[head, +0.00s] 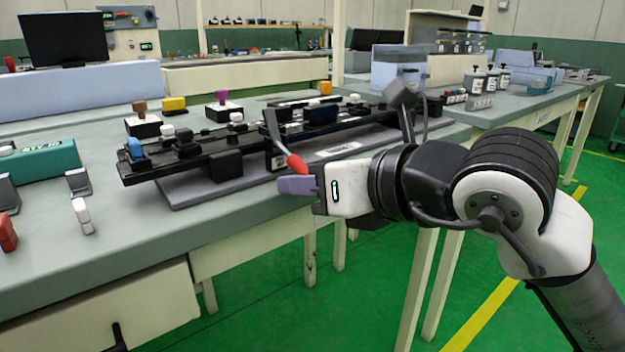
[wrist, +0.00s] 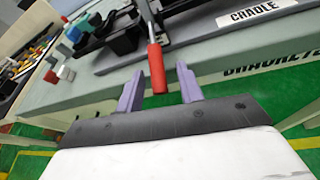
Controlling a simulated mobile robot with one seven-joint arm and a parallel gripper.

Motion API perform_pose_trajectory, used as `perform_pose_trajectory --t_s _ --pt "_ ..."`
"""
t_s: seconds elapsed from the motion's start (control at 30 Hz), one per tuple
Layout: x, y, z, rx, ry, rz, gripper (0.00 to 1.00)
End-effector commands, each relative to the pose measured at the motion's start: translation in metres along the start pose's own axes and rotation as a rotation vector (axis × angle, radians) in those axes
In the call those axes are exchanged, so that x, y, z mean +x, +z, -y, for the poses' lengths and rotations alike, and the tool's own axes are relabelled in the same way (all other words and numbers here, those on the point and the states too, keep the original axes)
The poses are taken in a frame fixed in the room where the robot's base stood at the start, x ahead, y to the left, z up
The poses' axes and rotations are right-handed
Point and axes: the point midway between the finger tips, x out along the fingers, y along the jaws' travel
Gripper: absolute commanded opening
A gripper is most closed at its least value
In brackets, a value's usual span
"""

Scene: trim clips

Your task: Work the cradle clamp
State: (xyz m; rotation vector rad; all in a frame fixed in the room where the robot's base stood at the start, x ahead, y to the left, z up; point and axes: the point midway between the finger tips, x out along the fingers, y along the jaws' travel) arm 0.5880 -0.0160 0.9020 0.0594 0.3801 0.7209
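The cradle clamp's lever ends in a red handle (head: 297,164), which also shows in the wrist view (wrist: 156,68). Its grey arm rises up and left from the handle in the head view. The lever stands at the front of a long black cradle (head: 225,143) on a grey base plate (head: 205,187). A "CRADLE" label (wrist: 255,12) lies on the plate beside it. My gripper (head: 300,184) has purple fingers, set apart, at the handle's lower end. In the wrist view the handle sits between the fingertips, with gaps visible on both sides.
Loose clips and blocks, including a blue one (head: 135,148), sit on and behind the cradle. A teal box (head: 45,160) and small grey stands occupy the bench's left. The front left bench top (head: 130,240) is mostly clear.

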Motion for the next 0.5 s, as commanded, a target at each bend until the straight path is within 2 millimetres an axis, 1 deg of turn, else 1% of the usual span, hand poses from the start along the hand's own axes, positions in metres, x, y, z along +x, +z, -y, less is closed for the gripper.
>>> perform_pose_trajectory --t_s 0.07,0.17,0.27,0.5 --pt "-0.003 0.000 0.000 0.000 -0.001 0.001 0.37" --pt "-0.013 0.001 0.000 0.001 -0.001 0.002 0.37" --pt "-0.031 0.002 0.001 0.003 -0.003 0.003 0.37" --pt "-0.087 0.002 0.001 0.002 -0.004 0.004 0.37"
